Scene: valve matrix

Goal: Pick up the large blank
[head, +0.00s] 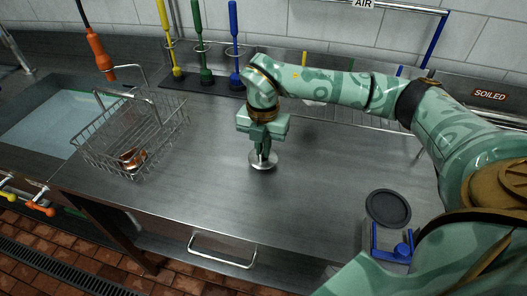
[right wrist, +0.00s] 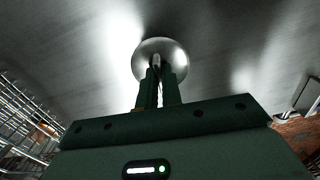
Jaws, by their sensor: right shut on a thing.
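The large blank (head: 265,164) is a shiny round metal disc with a short stem on top. It is at the middle of the steel counter, directly below my right gripper (head: 263,147). In the right wrist view the blank (right wrist: 176,52) shows at the fingertips of my right gripper (right wrist: 157,78), which are closed on its stem. The gripper points down and the disc looks level. I cannot tell whether the disc rests on the counter or is slightly above it. My left gripper is not in view.
A wire basket (head: 98,150) holding a copper-coloured piece (head: 132,158) stands left, by the sink (head: 45,127). Yellow, green and blue-handled tools (head: 206,75) stand behind. A black disc (head: 388,208) and a blue fixture (head: 393,245) are at lower right. The counter (head: 190,190) around the blank is clear.

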